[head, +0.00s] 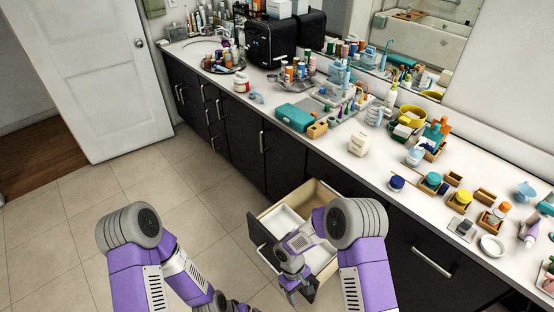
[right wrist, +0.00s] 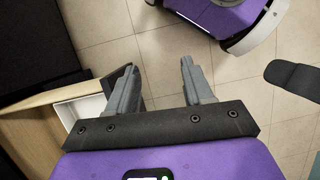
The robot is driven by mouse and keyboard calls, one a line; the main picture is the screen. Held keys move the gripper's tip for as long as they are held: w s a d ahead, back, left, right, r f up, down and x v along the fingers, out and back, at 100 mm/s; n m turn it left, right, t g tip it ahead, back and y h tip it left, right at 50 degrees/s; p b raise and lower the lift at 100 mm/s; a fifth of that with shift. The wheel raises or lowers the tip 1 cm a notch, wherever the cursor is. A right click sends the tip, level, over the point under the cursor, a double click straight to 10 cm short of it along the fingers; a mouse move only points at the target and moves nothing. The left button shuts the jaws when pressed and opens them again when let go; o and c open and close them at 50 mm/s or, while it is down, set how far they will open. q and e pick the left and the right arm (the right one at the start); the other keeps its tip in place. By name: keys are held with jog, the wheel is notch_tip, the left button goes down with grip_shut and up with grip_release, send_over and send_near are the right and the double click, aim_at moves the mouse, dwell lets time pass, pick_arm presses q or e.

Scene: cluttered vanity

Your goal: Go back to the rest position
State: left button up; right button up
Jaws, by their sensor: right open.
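My right gripper (head: 292,290) is low in front of the vanity, over the outer edge of an open drawer (head: 262,213). In the right wrist view its two fingers (right wrist: 160,85) are spread apart with only tiled floor between them, so it is open and empty. My left arm comes in at the lower left of the head view. Its gripper is mostly cut off at the bottom edge, and its fingers cannot be made out.
The drawer holds a white tray (head: 283,222). The counter (head: 350,180) is crowded with bottles, jars and small wooden boxes. A white door (head: 85,75) stands at the left. Tiled floor (head: 190,195) left of the drawer is clear.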

pick_arm(q)
notch_tip(320, 180, down, 8)
jog(key=w+b, duration=0.1)
jog(key=b, duration=0.6)
jog(key=shift+w+f+b, duration=0.25)
jog(key=shift+w+b, duration=0.05)
jog(key=shift+w, duration=0.1)
pick_arm(e)
jog(key=s+d+f+m+t+y, duration=0.2)
jog(key=s+f+m+t+y, duration=0.2)
jog(key=f+m, duration=0.6)
jog(key=shift+s+d+m+y, duration=0.3)
jog(key=shift+s+d+y, duration=0.1)
jog(key=shift+s+y, duration=0.85)
jog(key=shift+s+f, duration=0.1)
dwell(0.4)
